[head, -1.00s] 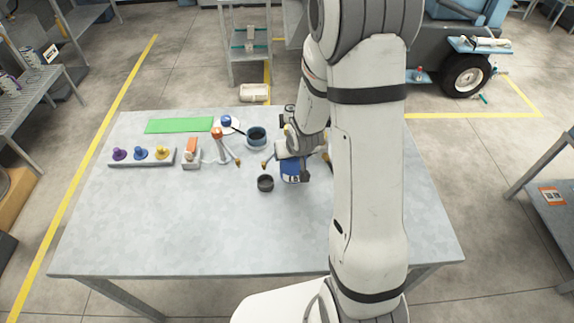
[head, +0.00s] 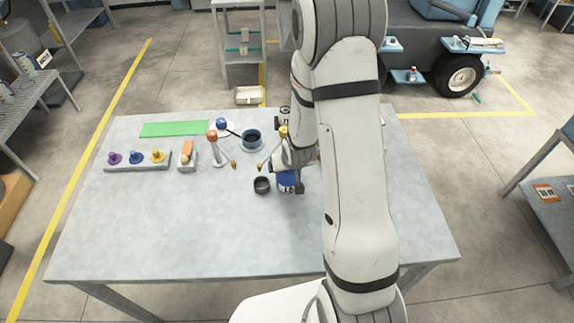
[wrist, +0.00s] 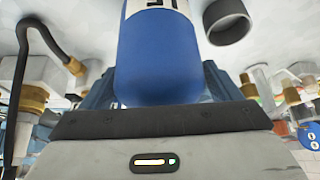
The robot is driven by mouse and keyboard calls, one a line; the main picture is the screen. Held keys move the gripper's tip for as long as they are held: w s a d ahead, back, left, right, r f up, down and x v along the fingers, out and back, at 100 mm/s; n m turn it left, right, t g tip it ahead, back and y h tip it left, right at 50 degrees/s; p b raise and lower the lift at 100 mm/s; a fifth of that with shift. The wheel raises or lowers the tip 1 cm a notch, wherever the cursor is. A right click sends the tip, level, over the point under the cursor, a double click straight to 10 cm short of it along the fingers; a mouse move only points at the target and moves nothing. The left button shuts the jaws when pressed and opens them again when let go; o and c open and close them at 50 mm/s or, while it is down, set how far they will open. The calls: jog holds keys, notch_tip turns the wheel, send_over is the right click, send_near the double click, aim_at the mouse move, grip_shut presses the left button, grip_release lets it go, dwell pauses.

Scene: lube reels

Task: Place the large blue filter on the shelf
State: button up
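The large blue filter (head: 287,181) stands on the grey table near its middle, mostly covered by my gripper and arm in the head view. In the wrist view the filter (wrist: 158,55) is a blue cylinder with a white, dark-lettered band. My gripper (head: 291,172) is at the filter, with its blue fingers (wrist: 158,88) on either side of it. The fingertips are largely hidden, so I cannot tell whether they press on it. A metal shelf (head: 20,110) holding several cans stands at the left, and another shelf unit (head: 240,60) at the back.
A small black cup (head: 262,185) stands just left of the filter; it also shows in the wrist view (wrist: 227,20). Brass-tipped fittings (head: 217,145), a dark bowl (head: 251,138) and a knob rack (head: 137,161) lie further left. The front of the table (head: 180,240) is clear.

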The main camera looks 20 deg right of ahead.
jog(key=shift+o, duration=0.7)
